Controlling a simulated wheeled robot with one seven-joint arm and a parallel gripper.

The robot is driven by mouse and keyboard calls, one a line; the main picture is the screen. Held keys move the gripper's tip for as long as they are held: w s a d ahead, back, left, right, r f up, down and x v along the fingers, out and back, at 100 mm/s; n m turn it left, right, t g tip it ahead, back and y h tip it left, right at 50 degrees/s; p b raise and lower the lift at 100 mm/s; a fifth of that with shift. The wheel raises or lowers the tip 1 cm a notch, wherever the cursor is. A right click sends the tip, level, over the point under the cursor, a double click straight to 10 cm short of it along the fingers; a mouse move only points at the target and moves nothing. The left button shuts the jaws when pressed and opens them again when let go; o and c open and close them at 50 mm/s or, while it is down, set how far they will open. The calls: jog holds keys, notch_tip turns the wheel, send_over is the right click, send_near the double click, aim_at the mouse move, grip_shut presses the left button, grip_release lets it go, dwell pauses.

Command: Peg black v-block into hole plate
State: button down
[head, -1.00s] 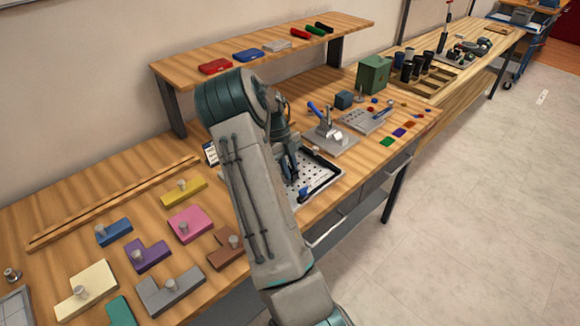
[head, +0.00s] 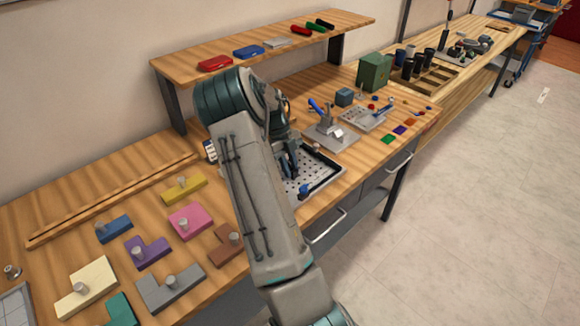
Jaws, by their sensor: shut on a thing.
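My gripper (head: 291,168) points down over the plate's far left part, partly hidden behind my forearm. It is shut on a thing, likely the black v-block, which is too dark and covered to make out. I cannot tell whether that thing touches the plate. A small blue piece (head: 304,191) sits at the plate's near edge.
A clamp fixture (head: 329,132) stands just behind the plate, and a green box (head: 374,72) farther back. Several coloured knobbed blocks, including a pink one (head: 187,222), lie left of my arm. A raised shelf (head: 270,50) runs along the wall.

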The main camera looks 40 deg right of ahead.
jog(key=shift+f+b, duration=0.3)
jog(key=shift+f, duration=0.2)
jog(key=c, duration=1.2)
grip_release()
jog(key=shift+r, duration=0.1)
jog(key=b+v, duration=0.1)
jog(key=v, duration=1.2)
jog(key=shift+r, duration=0.3)
